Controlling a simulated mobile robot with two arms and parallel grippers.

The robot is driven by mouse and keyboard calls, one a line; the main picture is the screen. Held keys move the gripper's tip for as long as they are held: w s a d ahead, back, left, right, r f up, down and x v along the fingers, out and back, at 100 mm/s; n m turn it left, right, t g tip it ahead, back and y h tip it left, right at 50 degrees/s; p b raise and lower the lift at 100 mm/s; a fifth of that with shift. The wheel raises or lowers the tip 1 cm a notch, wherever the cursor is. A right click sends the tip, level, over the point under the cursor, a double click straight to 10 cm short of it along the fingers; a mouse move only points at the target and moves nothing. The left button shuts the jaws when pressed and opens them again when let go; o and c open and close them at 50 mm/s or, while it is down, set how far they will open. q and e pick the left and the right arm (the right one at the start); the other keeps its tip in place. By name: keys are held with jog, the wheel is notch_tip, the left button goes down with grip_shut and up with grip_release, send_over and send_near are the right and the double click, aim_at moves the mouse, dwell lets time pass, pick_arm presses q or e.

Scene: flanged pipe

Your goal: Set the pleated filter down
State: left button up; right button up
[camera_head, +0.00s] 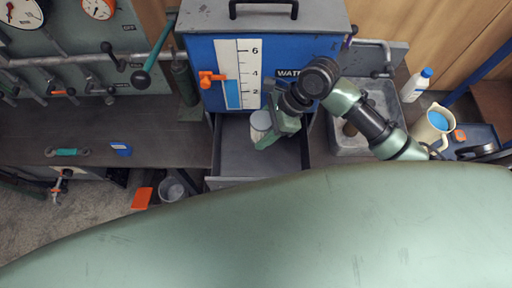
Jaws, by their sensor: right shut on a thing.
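The pleated filter (260,122) looks like a small pale cylinder and is partly hidden by the gripper. It is over the open grey drawer below the blue water tank; I cannot tell whether it touches the drawer floor. My right gripper (267,137) reaches in from the right, points down and left, and is shut on the filter. My left gripper is not in view.
The open drawer (235,165) is otherwise bare. The blue tank (207,88) with an orange tap stands behind it. At right are a sink (382,95), a white bottle (416,86) and a cream jug (432,126). A dark counter (165,145) lies left.

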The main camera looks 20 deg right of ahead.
aim_at(254, 160)
notch_tip(254, 160, down, 16)
jog(key=shift+w+f+b, duration=0.1)
jog(key=shift+f+b, duration=0.15)
jog(key=shift+b, duration=0.3)
jog(key=o, duration=1.4)
jog(key=shift+f, duration=0.1)
jog(key=shift+o, duration=0.2)
jog(key=v, duration=1.2)
jog(key=shift+p, duration=0.3)
jog(key=shift+a, duration=0.1)
